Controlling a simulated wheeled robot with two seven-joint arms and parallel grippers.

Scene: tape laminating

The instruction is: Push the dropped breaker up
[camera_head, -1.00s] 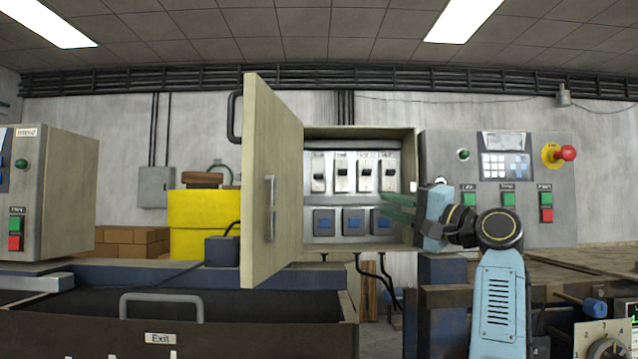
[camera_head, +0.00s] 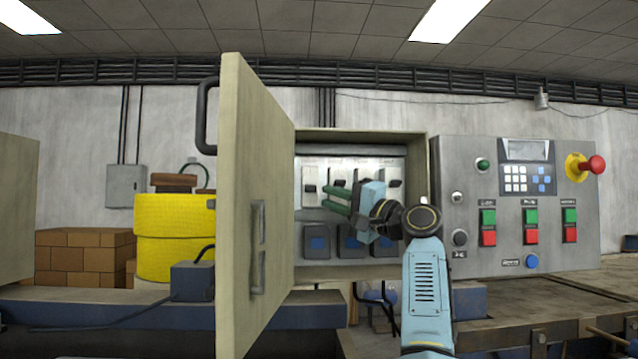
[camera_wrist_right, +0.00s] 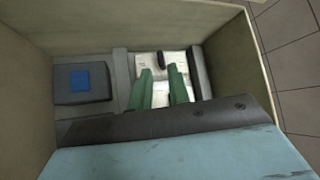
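A row of white breakers with dark toggles sits inside the open metal box; the leftmost breaker (camera_head: 310,187) shows clear in the head view. My right gripper (camera_head: 330,198) reaches into the box from the right, its green fingers pointing left in front of the breakers and partly hiding the middle and right ones. In the right wrist view, the fingers (camera_wrist_right: 160,72) are apart with nothing held between them. A dark toggle (camera_wrist_right: 161,60) shows just beyond the tips, between them; contact cannot be told. Which breaker is dropped is unclear. My left gripper is out of view.
The box door (camera_head: 240,200) stands open to the left. Blue square buttons (camera_head: 317,243) sit below the breakers. The box's right wall (camera_head: 419,200) is close to my right arm. A control panel (camera_head: 515,200) with green and red buttons stands to the right.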

